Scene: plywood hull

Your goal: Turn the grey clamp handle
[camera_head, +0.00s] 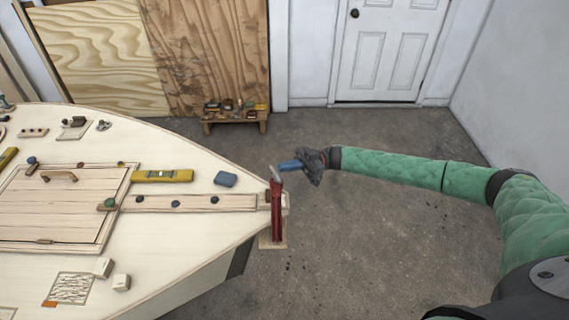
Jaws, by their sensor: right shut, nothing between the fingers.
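A red clamp (277,208) stands upright at the pointed tip of the plywood hull, at the end of a long wooden strip. Its grey handle (276,173) shows as a short, tilted, pale piece at the top of the red body. My right gripper (283,167) comes in from the right on the green-sleeved arm. My left gripper is not in view.
The hull deck (190,230) fills the left side. A small bench (235,118) stands by the plywood sheets. The floor right of the hull is clear.

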